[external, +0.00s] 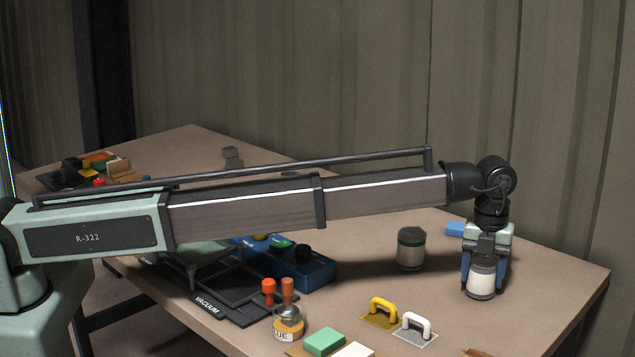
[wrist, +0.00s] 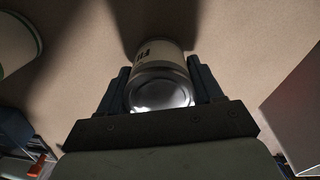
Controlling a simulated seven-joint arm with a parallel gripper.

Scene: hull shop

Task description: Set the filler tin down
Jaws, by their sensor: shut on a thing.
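Yellow (external: 382,311) and white (external: 416,327) handled pads lie in front. A blue case (external: 300,268) and glue pot (external: 288,324) are further left. Bench right of the gripper is clear.

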